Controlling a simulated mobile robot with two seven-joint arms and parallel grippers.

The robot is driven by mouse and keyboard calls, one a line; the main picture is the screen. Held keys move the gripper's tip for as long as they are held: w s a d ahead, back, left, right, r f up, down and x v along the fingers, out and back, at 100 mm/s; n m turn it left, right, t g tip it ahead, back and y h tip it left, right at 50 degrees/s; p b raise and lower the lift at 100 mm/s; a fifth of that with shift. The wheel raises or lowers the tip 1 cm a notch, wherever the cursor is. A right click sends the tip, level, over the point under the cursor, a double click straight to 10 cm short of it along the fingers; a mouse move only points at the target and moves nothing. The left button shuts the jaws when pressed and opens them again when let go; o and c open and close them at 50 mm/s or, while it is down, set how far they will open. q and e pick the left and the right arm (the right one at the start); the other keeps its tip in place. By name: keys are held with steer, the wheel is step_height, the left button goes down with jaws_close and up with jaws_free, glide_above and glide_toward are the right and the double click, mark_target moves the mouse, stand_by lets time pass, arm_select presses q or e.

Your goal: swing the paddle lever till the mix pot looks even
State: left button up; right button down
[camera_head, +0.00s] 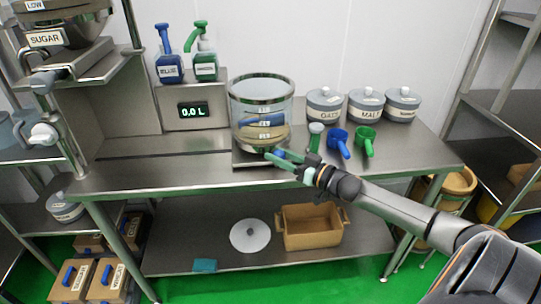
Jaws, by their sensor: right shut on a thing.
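The mix pot (262,92), a clear glass vessel with a metal rim, stands on the steel table. Tan contents sit in its lower part, with a blue piece (265,121) across them inside. I cannot tell how even the contents are. My right gripper (303,168) is in front of the pot at its lower right. It is shut on a green-blue bar, apparently the paddle lever (280,154), that reaches to the pot's base. The gripper partly hides the lever's near end. My left gripper is not in view.
Blue (168,68) and green (205,66) pump bottles stand left of the pot, above a display (193,109) reading 0.0 L. The left tabletop is clear.

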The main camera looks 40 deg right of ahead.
steer(key=shift+s+d+n+g+y+b, duration=0.15)
steer(key=shift+d+n+g+y+b, duration=0.25)
steer(key=shift+d+n+y, duration=0.6)
steer(key=shift+s+d+f+m, duration=0.1)
steer(key=shift+d+m, duration=0.2)
steer(key=shift+d, duration=0.25)
steer(key=shift+s+d+b, duration=0.1)
steer(key=shift+d+b, duration=0.25)
steer(key=shift+d, duration=0.35)
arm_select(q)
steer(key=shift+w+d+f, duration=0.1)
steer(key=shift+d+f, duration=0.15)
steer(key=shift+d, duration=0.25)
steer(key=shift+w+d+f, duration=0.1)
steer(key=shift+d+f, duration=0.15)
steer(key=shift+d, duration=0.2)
arm_select(e)
steer(key=shift+d, duration=0.85)
steer(key=shift+c, duration=1.9)
jaws_free()
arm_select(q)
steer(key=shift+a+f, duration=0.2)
